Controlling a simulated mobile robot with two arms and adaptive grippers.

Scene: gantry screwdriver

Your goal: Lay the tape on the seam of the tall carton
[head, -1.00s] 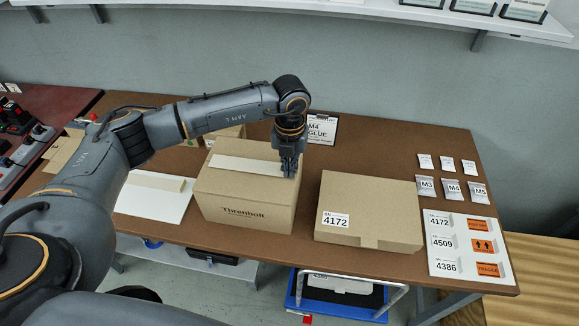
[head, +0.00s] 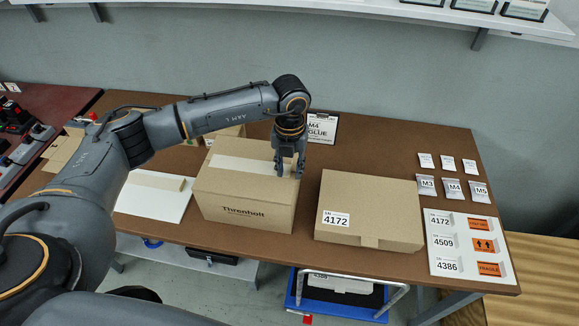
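The tall carton (head: 243,208), marked Threnholt, stands closed on the brown table. A pale strip of tape (head: 235,166) lies along the seam on its top, running from the left edge to the right part. My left gripper (head: 289,174) is over the right end of the carton's top, pointing down. Its fingers are spread apart with nothing visible between them, close to the tape's right end. My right gripper is not in view.
A flat carton (head: 369,209) labelled 4172 stands to the right. A white label sheet (head: 468,246) and several small packets (head: 452,189) lie further right. A white board (head: 152,197) lies left of the tall carton. A clipboard sign (head: 322,128) stands behind.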

